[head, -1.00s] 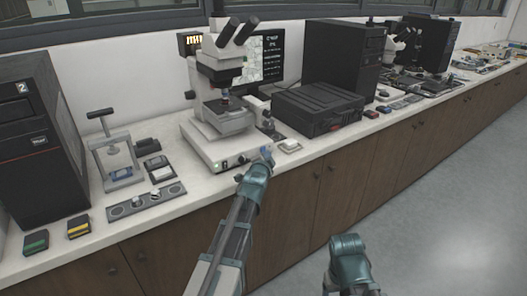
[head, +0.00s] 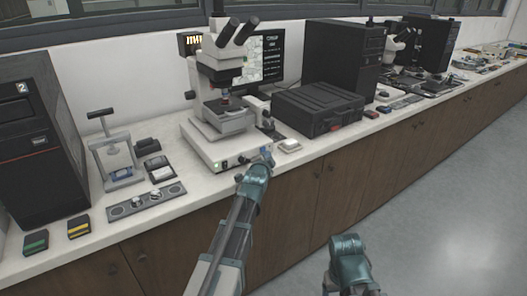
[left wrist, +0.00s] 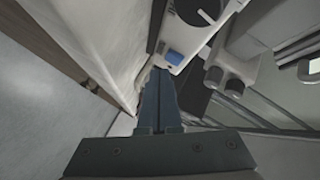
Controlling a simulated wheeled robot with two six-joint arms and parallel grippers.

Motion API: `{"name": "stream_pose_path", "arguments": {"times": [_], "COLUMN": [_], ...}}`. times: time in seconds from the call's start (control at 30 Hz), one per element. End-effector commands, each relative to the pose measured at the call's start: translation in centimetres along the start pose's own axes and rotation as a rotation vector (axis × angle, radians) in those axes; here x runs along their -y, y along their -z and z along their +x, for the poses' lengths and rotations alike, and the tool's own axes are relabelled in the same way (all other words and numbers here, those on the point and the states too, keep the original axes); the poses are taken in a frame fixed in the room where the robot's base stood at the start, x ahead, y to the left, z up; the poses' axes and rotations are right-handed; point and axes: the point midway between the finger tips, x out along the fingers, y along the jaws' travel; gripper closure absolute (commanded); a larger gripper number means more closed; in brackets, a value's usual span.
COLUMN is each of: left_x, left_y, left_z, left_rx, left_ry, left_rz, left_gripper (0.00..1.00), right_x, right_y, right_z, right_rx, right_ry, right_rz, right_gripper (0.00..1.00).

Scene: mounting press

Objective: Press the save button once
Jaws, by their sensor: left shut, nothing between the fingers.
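The microscope (head: 222,70) stands on the bench, with controls along the front of its base. In the left wrist view a blue button (left wrist: 174,57), which looks like the save button, sits on the base beside a dark round knob (left wrist: 199,10). My left gripper (head: 266,152) is at the front right end of the base. Its shut, empty fingers (left wrist: 161,72) point at the blue button and end just short of it in the picture. I cannot tell whether they touch. In the head view the gripper hides the button. My right arm shows low in the head view, without its fingers.
A monitor (head: 266,55) stands behind the microscope. A black case (head: 318,107) and a small pale box (head: 290,146) lie to the right. A hand press (head: 115,155) and a grey slide holder (head: 146,201) are to the left. The floor (head: 430,225) is clear.

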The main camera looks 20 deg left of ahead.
Motion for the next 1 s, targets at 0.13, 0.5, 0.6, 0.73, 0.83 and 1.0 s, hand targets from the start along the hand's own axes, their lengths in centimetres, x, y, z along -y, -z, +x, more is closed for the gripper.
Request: {"name": "stream_pose_path", "arguments": {"times": [0.13,0.5,0.6,0.73,0.83,1.0], "left_x": [0.02,0.47,0.46,0.46,0.47,0.55], "left_y": [-0.02,-0.43,-0.42,-0.42,-0.44,-0.52], "left_z": [0.03,0.61,0.58,0.59,0.61,0.73], "left_rx": [0.0,0.0,0.0,0.0,0.0,0.0], "left_ry": [0.0,0.0,0.0,0.0,0.0,0.0], "left_rz": [0.0,0.001,0.0,0.0,0.0,-0.001], "left_gripper": [1.0,1.0,1.0,1.0,1.0,1.0], "right_x": [0.0,0.0,0.0,0.0,0.0,0.0], "right_y": [0.0,0.0,0.0,0.0,0.0,0.0], "right_z": [0.0,-0.03,-0.03,-0.03,-0.03,-0.03], "right_rx": [0.0,0.0,0.0,0.0,0.0,0.0], "right_ry": [0.0,0.0,0.0,0.0,0.0,0.0], "right_rz": [0.0,0.0,0.0,0.0,0.0,0.0], "right_gripper": [0.24,0.24,0.24,0.24,0.24,0.24]}}
